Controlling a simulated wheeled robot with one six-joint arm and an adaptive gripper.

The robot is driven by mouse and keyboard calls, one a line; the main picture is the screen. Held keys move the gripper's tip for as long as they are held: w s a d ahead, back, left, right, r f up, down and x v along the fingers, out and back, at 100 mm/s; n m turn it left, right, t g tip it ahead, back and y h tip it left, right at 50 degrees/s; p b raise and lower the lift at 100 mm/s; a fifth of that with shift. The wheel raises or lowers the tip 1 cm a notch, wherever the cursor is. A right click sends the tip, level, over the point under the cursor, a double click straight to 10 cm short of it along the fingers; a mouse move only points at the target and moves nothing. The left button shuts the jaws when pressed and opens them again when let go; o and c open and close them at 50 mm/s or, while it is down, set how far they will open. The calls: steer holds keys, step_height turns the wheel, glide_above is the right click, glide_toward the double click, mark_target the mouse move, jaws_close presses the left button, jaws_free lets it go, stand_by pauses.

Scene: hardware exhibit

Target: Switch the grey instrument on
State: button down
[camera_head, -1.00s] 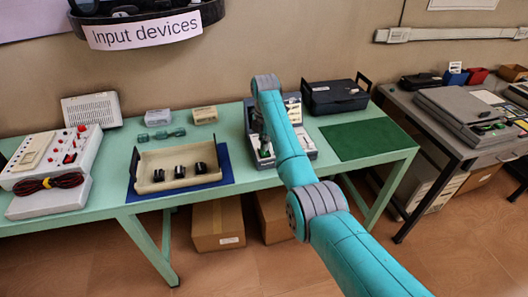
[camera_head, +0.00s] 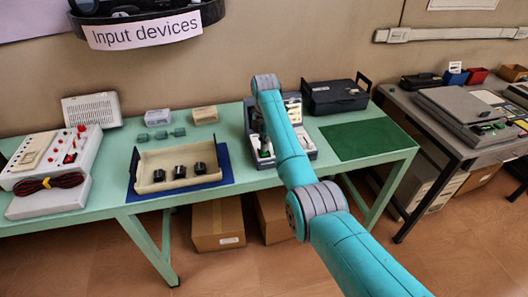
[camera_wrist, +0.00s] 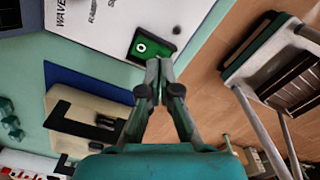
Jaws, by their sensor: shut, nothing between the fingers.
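The grey instrument (camera_head: 308,146) sits on the green table in the head view, partly hidden behind my arm. In the wrist view its pale panel (camera_wrist: 95,30) shows black lettering and a green rocker switch (camera_wrist: 143,46) in a black frame. A white ring mark shows on the switch. My gripper (camera_wrist: 159,62) is shut and empty. Its fingertips are at the switch's edge in the wrist view; I cannot tell whether they touch it. In the head view my gripper is mostly hidden by my arm.
A cream tray (camera_head: 145,186) with black knobs stands left of the instrument on a blue mat. A dark case (camera_head: 335,97) and a bare green mat (camera_head: 366,138) are to the right. A white device (camera_head: 50,160) with red knobs stands far left.

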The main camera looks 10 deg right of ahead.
mark_target(265, 154)
steer(key=shift+f, duration=1.1)
stand_by(0.9)
steer(key=shift+r, duration=0.1)
steer(key=shift+r, duration=3.45)
